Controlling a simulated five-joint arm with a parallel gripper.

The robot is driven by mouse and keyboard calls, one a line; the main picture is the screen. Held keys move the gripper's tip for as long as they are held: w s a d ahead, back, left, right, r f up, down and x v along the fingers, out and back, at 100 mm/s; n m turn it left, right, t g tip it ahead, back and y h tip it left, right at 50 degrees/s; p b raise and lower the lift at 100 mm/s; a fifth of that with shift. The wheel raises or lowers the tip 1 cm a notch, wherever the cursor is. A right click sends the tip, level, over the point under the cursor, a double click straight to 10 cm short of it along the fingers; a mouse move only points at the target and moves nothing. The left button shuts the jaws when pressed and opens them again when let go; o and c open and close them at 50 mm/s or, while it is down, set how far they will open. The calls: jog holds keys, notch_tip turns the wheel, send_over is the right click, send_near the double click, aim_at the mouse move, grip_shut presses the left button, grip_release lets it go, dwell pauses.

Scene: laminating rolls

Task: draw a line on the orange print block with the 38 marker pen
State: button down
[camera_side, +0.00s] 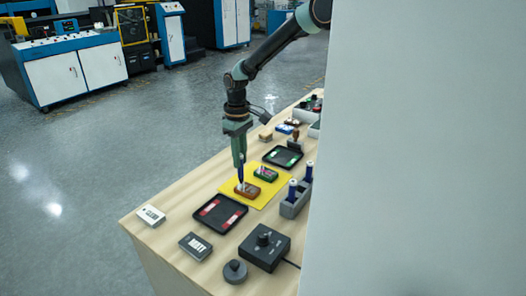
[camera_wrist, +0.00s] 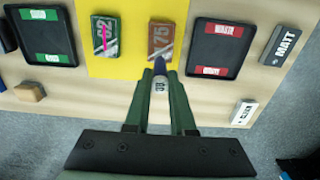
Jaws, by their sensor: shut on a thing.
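The orange print block (camera_wrist: 161,36), marked 75, lies on a yellow mat (camera_wrist: 131,66); in the side view the block (camera_side: 251,191) looks brownish orange. My gripper (camera_side: 240,160) is shut on a marker pen (camera_wrist: 159,84) with a white label and a blue end; its number is hard to read. The pen (camera_side: 241,175) points down, and its lower end is at or just above the block; I cannot tell whether it touches. The pen hides the block's near edge in the wrist view. A pale diagonal band shows on the block.
A green block (camera_wrist: 105,34) with a magenta line lies beside it on the mat. Black trays with red labels (camera_side: 220,229) and green labels (camera_side: 283,156) flank the mat. A grey holder (camera_side: 290,209) holds two pens. A knob box (camera_side: 265,246) and MATT block (camera_side: 195,246) are nearer.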

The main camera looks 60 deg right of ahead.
jog(key=shift+f, duration=0.35)
jog(key=shift+s, duration=0.1)
dwell(0.5)
jog(key=shift+s, duration=0.3)
jog(key=shift+s, duration=1)
jog(key=shift+s, duration=0.3)
jog(key=shift+s+d, duration=0.1)
jog(key=shift+s, duration=0.3)
notch_tip(320, 180, up, 6)
dwell(0.9)
